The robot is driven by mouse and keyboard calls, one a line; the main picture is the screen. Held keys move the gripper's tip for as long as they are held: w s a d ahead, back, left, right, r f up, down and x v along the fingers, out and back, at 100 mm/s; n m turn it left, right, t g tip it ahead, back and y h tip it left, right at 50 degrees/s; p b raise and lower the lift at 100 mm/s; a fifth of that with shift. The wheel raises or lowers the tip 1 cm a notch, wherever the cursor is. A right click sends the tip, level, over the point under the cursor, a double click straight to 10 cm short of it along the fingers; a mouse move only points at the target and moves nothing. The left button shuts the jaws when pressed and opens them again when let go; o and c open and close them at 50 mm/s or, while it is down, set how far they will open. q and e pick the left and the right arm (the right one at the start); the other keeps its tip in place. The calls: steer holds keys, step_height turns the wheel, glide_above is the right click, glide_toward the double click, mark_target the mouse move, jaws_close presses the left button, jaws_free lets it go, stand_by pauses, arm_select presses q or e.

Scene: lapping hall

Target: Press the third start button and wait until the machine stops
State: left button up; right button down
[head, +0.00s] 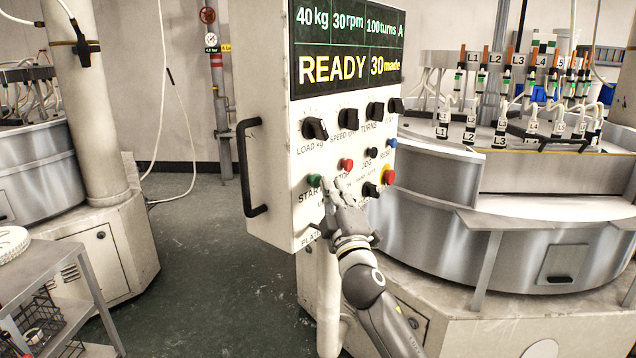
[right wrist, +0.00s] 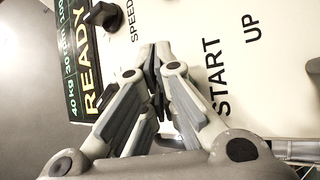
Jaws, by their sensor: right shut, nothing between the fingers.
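The control panel (head: 330,150) is a white upright box with a display (head: 346,45) reading "40 kg 30 rpm 100 turns A" and "READY 30 made". A green button (head: 314,181) sits above the label START, with a red button (head: 347,165) to its right. My right gripper (head: 328,184) is shut and empty, its fingertips in front of the panel close to the green button; I cannot tell whether they touch. My left gripper is not in view.
Black knobs (head: 314,128) line the panel above the buttons, and a yellow-based red button (head: 388,177) sits at right. A black handle (head: 250,168) sticks out at the panel's left. A round steel machine (head: 430,215) stands behind. A grey cart (head: 50,262) stands at left.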

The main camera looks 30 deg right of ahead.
steer(key=shift+w+a, duration=0.2)
steer(key=shift+w, duration=0.2)
stand_by(0.7)
steer(key=shift+s, duration=0.1)
steer(key=shift+s+d, duration=0.35)
steer(key=shift+s, duration=0.35)
steer(key=shift+s+d, duration=0.15)
steer(key=shift+s, duration=0.15)
steer(key=s, duration=0.1)
steer(key=s+d+p, duration=0.1)
steer(key=s, duration=0.2)
steer(key=shift+d, duration=0.35)
stand_by(0.8)
